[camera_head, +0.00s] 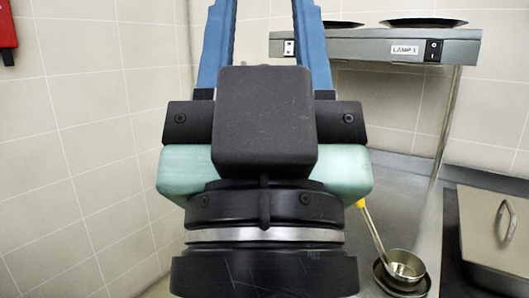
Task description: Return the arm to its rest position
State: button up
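My gripper (264,22) fills the middle of the view, seen from behind, with its black and pale green body close to the camera. Its two blue fingers point up and away and stand well apart. Only tiled wall and part of a grey shelf show between them, with nothing held there. The fingertips run out of the top of the frame. The rest of my arm is not in view.
A grey shelf (380,48) labelled LAMP 1 is behind on the right. A yellow-handled ladle (406,265) rests in a small round container at lower right. A lidded steel container (494,225) stands at the right edge. A red box (7,28) hangs upper left. The left side is open before the wall.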

notch_tip(320, 180, up, 26)
jog(key=p, duration=2.3)
jog(key=shift+f, duration=0.25)
